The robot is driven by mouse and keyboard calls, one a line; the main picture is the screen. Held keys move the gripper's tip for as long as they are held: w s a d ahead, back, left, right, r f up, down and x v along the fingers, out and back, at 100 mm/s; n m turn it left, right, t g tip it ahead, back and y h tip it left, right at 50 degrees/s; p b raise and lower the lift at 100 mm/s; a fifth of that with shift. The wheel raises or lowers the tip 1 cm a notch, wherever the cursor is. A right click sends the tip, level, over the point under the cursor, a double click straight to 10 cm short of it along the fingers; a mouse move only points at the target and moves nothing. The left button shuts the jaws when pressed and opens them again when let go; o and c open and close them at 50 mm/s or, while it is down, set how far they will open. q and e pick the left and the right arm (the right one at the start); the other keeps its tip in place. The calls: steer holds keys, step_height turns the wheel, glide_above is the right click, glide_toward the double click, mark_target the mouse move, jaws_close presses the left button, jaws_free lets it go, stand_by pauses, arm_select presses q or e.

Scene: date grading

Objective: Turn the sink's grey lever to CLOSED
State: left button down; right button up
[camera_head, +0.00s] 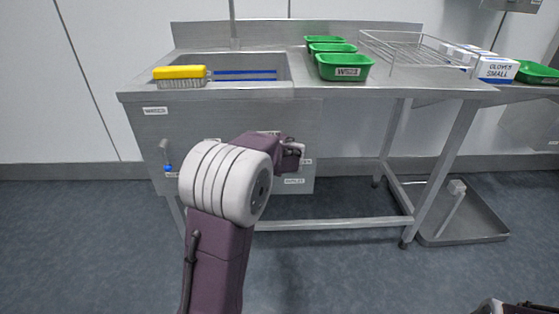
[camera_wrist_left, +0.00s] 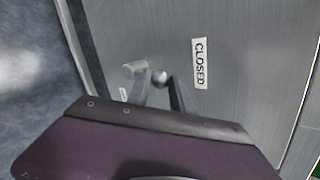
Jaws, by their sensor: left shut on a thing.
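The sink's grey lever (camera_wrist_left: 160,77) shows in the left wrist view as a small rounded grey end between my fingers, on the steel front panel. My left gripper (camera_wrist_left: 161,88) is shut on it. The CLOSED label (camera_wrist_left: 199,63) is on the panel to the right of the fingers, upright in that view and apart from them. A second small label (camera_wrist_left: 123,94) lies left of the fingers, too small to read. In the head view my left gripper (camera_head: 293,155) is at the sink's front panel, and my wrist hides most of the lever area.
Green trays (camera_head: 343,66) and a wire rack (camera_head: 420,50) stand right of the basin. Another lever with a blue part (camera_head: 167,160) is at the panel's left. A grey floor tray (camera_head: 470,228) lies right.

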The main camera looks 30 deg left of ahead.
arm_select(q)
steer(key=shift+s+a+r+n+t+h+b, duration=0.2)
steer(key=shift+s+a+n+t+h+b, duration=0.15)
steer(key=shift+a+n+t+h+b, duration=0.3)
steer(key=shift+a, duration=0.1)
steer(key=c, duration=1.4)
jaws_free()
steer(key=shift+o, duration=1.3)
steer(key=shift+w+a+f+g, duration=0.1)
steer(key=shift+f+g, duration=0.1)
steer(key=shift+g, duration=0.05)
steer(key=p+v, duration=0.3)
steer(key=v, duration=0.6)
